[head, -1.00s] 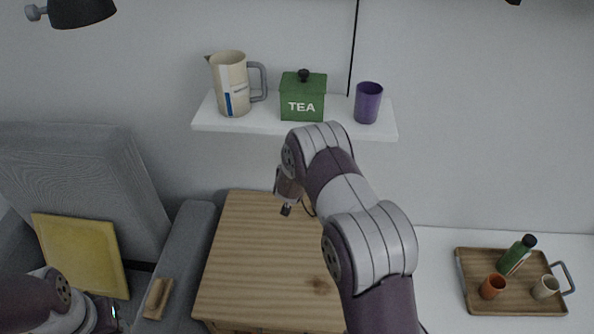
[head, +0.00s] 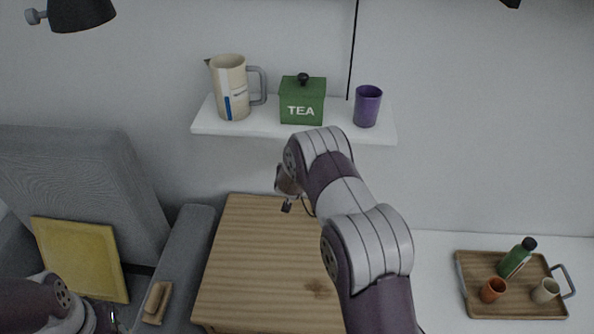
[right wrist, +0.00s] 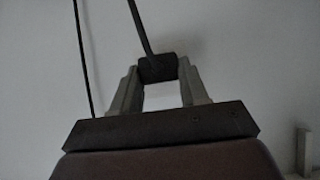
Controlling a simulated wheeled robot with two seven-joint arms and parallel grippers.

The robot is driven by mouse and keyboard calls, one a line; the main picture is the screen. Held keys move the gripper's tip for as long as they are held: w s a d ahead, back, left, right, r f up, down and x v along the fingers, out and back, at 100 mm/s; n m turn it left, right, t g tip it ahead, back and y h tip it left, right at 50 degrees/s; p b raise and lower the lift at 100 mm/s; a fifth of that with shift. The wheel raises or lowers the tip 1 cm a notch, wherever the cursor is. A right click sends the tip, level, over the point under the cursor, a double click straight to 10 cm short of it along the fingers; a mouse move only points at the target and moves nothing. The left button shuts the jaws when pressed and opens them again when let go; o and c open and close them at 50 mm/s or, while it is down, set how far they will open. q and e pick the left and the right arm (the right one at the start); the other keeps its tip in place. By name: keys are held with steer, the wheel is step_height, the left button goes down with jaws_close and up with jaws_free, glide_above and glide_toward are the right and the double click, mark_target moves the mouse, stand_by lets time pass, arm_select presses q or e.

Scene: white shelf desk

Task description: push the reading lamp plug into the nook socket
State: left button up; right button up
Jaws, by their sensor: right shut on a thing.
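My right gripper (right wrist: 158,82) is shut on a small dark block, the plug (right wrist: 158,68), held between its two fingertips in the right wrist view. A dark cord runs up from the plug. In the head view my right arm reaches over the wooden table, and its gripper (head: 287,206) is small and partly hidden, close to the wall below the shelf. A black lamp head (head: 80,12) hangs at the top left. I cannot make out the nook socket in either view. Only links of my left arm show at the bottom left; its fingers are not visible.
A white wall shelf (head: 210,125) holds a jug (head: 230,88), a green tea box (head: 302,103) and a purple cup (head: 367,106). The wooden table (head: 255,265) stands beside a grey armchair (head: 185,240). A tray (head: 480,305) with cups and a bottle lies at right.

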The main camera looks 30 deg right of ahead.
steer(key=shift+w+d, duration=0.25)
steer(key=shift+w, duration=0.1)
steer(key=o, duration=1.3)
steer(key=shift+c, duration=0.2)
steer(key=v, duration=1.2)
steer(key=shift+s+a+r+p, duration=0.15)
steer(key=shift+s+r+p, duration=0.1)
steer(key=shift+p, duration=0.15)
steer(key=shift+f, duration=0.1)
